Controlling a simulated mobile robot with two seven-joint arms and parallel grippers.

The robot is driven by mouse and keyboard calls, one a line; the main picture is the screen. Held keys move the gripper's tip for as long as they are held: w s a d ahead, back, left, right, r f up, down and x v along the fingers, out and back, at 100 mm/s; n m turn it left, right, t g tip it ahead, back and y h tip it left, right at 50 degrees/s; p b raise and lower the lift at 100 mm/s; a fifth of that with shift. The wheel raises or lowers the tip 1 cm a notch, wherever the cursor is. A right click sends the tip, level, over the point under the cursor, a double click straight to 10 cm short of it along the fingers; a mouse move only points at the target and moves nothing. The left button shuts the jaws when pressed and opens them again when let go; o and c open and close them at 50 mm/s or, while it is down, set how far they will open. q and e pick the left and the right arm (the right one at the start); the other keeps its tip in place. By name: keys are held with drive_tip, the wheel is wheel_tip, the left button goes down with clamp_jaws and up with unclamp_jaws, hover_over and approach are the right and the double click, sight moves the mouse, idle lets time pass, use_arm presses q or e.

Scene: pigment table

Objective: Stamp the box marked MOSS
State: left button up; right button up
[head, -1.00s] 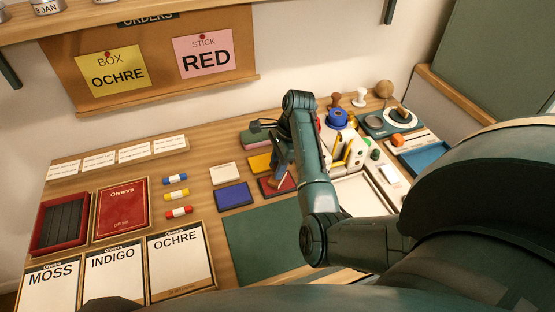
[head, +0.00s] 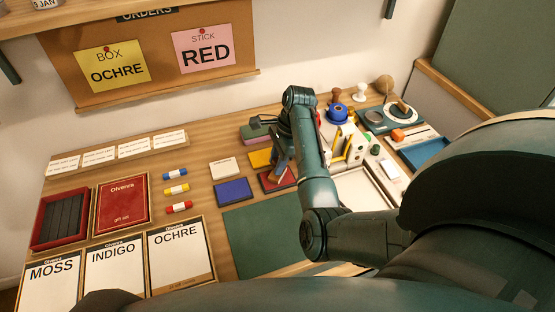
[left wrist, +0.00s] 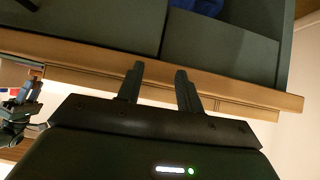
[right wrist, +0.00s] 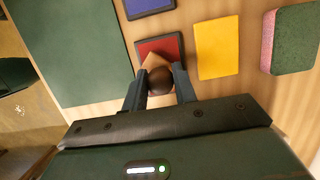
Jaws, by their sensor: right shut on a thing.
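The box marked MOSS (head: 50,288) stands at the front left, with its white labelled face up and no mark visible on the part shown. My right gripper (right wrist: 158,80) is shut on a stamp with a round brown handle (right wrist: 160,77). The stamp is over the near part of a red ink pad (right wrist: 172,44); I cannot tell if it touches the pad. In the head view the red pad (head: 290,178) is partly hidden by my right arm. My left gripper (left wrist: 158,85) is open and empty, in front of a wooden edge, away from the boxes.
Boxes marked INDIGO (head: 115,270) and OCHRE (head: 180,255) stand beside MOSS. A green mat (head: 262,238) lies clear in front. Order cards read BOX OCHRE (head: 110,68) and STICK RED (head: 204,50).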

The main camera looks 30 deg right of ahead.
drive_tip(key=shift+f, duration=0.5)
idle(1.2)
drive_tip(key=shift+r, duration=2.3)
drive_tip(key=shift+w+r, duration=0.2)
drive_tip(key=shift+r, duration=0.6)
drive_tip(key=shift+s+r, duration=0.2)
drive_tip(key=shift+r, duration=0.25)
